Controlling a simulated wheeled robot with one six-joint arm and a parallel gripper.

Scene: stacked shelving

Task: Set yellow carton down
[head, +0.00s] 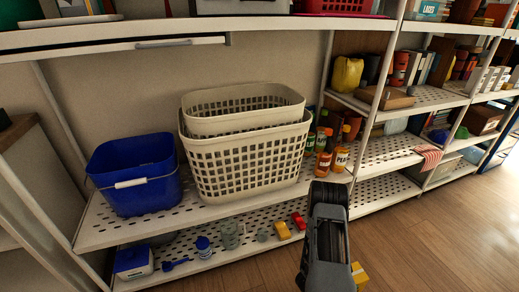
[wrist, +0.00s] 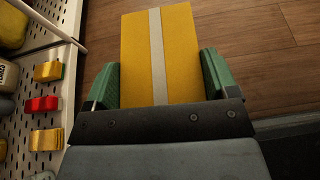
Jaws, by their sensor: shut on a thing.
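The yellow carton (wrist: 182,50) has a pale grey stripe down its middle and sits between the two green fingers of my gripper (wrist: 160,80) in the wrist view. My gripper is shut on it. Wooden floor shows beyond the carton, and the shelf edge is to its left, apart from it. In the head view only a small yellow corner of the carton (head: 359,275) shows, low beside my dark arm, which hides the rest. The fingers are hidden there.
The perforated bottom shelf (head: 200,268) holds small toys, a glass and blue items. The shelf above bears a blue bucket (head: 134,175), nested cream baskets (head: 248,160) and bottles (head: 324,155). Uprights divide the bays. The wooden floor (head: 440,235) at right is clear.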

